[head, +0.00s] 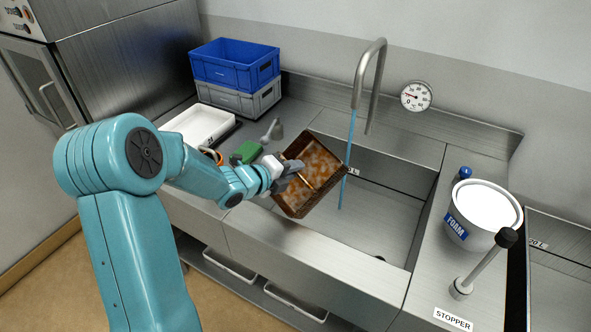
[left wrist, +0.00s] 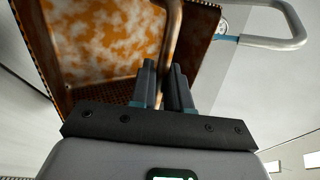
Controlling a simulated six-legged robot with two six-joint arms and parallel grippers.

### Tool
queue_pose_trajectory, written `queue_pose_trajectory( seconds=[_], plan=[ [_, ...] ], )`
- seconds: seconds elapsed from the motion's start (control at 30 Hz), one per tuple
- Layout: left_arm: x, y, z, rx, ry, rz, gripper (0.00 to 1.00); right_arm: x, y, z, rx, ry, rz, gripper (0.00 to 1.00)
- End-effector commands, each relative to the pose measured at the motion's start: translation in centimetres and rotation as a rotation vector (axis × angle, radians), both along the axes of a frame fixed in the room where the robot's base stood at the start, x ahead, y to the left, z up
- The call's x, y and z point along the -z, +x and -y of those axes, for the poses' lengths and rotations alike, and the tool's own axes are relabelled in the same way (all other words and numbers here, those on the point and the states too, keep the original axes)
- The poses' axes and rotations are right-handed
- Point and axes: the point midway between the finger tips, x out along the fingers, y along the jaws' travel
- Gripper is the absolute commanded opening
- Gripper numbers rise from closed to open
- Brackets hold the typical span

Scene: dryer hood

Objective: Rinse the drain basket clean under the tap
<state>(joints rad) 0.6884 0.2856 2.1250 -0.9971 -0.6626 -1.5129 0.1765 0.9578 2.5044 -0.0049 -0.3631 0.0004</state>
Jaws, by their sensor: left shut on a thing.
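The drain basket (head: 312,172) is a dark square tray with orange-brown and whitish blotches inside. My left gripper (head: 297,177) is shut on its bar-like handle and holds it tilted above the left part of the sink. In the left wrist view the basket (left wrist: 95,45) fills the upper left, with the handle between the fingers (left wrist: 166,88). The tap (head: 371,75) is a tall bent pipe, and a thin blue stream of water (head: 350,135) runs from it close to the basket's right edge. I cannot tell whether water touches the basket. My right gripper is not in view.
The steel sink (head: 385,215) lies open below and right of the basket. A white FOAM tub (head: 470,232) and a black-knobbed stopper lever (head: 480,268) stand on its right. Blue and grey crates (head: 235,66), a white tray (head: 197,125) and a green block (head: 246,152) are left.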

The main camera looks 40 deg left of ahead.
Motion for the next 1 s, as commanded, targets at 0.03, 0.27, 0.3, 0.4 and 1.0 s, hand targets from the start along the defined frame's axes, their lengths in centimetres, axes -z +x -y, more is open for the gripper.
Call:
queue_pose_trajectory(
  seconds=[0.03,0.27,0.3,0.4,1.0],
  plan=[
    [-0.1,0.3,0.0,0.0,0.001,0.003,0.0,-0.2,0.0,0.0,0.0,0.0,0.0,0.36],
    [0.3,2.4,0.4,0.001,-0.001,0.002,0.0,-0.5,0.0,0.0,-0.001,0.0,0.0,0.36],
    [0.3,2.8,0.4,0.002,0.0,0.002,0.0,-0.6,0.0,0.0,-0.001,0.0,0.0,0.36],
    [0.5,3.9,0.5,0.002,-0.001,0.003,0.0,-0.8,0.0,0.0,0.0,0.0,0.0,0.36],
    [2.3,10.7,1.1,0.001,0.002,0.004,0.0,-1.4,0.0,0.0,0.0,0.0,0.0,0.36]
  ],
)
